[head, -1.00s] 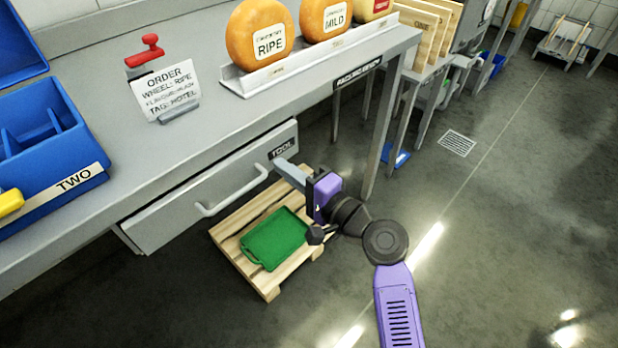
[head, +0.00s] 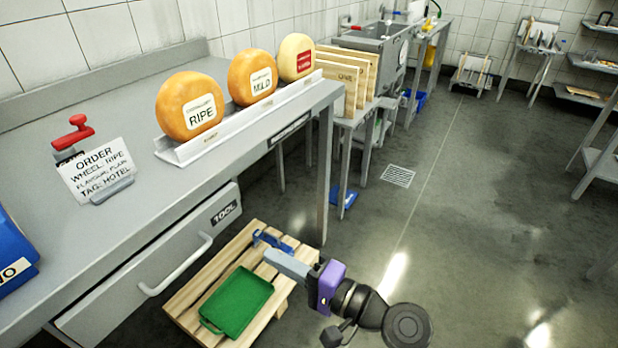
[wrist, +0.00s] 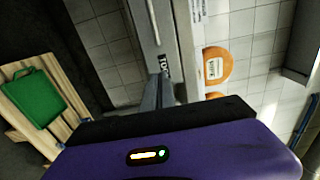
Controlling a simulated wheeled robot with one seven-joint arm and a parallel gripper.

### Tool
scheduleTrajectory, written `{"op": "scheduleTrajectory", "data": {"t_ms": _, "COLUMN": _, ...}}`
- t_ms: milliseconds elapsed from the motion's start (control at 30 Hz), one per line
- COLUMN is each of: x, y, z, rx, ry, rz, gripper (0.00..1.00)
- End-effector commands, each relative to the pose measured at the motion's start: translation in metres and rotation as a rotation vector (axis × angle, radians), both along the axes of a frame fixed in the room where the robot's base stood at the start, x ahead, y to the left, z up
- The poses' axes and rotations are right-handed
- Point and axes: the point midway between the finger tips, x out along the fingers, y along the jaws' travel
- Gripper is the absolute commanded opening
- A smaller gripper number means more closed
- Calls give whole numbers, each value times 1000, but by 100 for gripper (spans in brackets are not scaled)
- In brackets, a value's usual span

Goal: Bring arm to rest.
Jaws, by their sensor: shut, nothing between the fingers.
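My gripper (head: 272,256) is at the lower middle of the head view, with its grey fingers together and empty. The fingers point left from the purple hand, over or beside the wooden pallet (head: 184,305). In the wrist view the grey fingers (wrist: 158,94) point up the picture, in front of the drawer side of the bench. My arm is bent and its lower part runs out of the head view at the bottom.
A green tray (head: 238,302) lies on the pallet. A small blue object (head: 268,239) shows beside the fingertips. The bench (head: 130,200) with its shut drawer (head: 150,272) stands at left, cheese wheels (head: 190,106) on top. Floor (head: 470,230) is clear at right.

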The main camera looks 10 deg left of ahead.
Motion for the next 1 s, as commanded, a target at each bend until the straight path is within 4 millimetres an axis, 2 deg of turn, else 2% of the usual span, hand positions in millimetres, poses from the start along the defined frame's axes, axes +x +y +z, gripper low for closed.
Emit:
{"op": "scheduleTrajectory", "data": {"t_ms": 133, "x": 3, "y": -1, "z": 1, "rx": -1, "ry": -14, "rz": -13, "gripper": 0}}
{"op": "scheduleTrajectory", "data": {"t_ms": 267, "x": 22, "y": -10, "z": 5, "rx": -36, "ry": -85, "rz": -103, "gripper": 0}}
{"op": "scheduleTrajectory", "data": {"t_ms": 333, "x": 37, "y": -21, "z": 12, "rx": -76, "ry": -161, "rz": -187, "gripper": 0}}
{"op": "scheduleTrajectory", "data": {"t_ms": 400, "x": 43, "y": -38, "z": 7, "rx": -133, "ry": -227, "rz": -282, "gripper": 0}}
{"op": "scheduleTrajectory", "data": {"t_ms": 567, "x": 40, "y": -88, "z": -12, "rx": -271, "ry": -347, "rz": -481, "gripper": 0}}
{"op": "scheduleTrajectory", "data": {"t_ms": 667, "x": 27, "y": -121, "z": -24, "rx": -366, "ry": -412, "rz": -588, "gripper": 0}}
{"op": "scheduleTrajectory", "data": {"t_ms": 767, "x": 6, "y": -158, "z": -37, "rx": -473, "ry": -477, "rz": -692, "gripper": 0}}
{"op": "scheduleTrajectory", "data": {"t_ms": 900, "x": -35, "y": -209, "z": -46, "rx": -642, "ry": -572, "rz": -816, "gripper": 0}}
{"op": "scheduleTrajectory", "data": {"t_ms": 1000, "x": -68, "y": -240, "z": -47, "rx": -759, "ry": -639, "rz": -878, "gripper": 0}}
